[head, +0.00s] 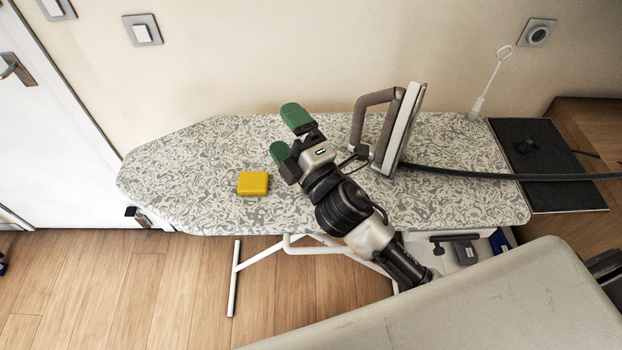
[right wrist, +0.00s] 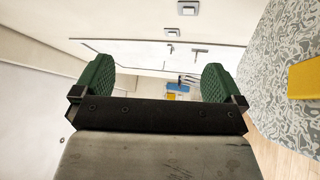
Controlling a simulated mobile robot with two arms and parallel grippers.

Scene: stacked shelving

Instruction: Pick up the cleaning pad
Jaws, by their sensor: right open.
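The cleaning pad appears to be the yellow block (head: 253,183), lying flat on the patterned ironing board (head: 170,165) near its front edge in the head view. It also shows at the right edge of the right wrist view (right wrist: 305,78), outside the fingers. My right gripper (head: 285,135) has green fingertips, is open and empty, and is over the board to the right of and a little beyond the pad. Its fingers (right wrist: 158,85) point left in the head view, past the pad rather than at it. My left gripper is not in view.
An iron (head: 397,125) stands on its heel on the board, close to my right gripper, with a dark cord running right. A dark plate (head: 560,175) lies at the right end. The board's left end is clear. A wall stands behind, a door (head: 45,120) at left.

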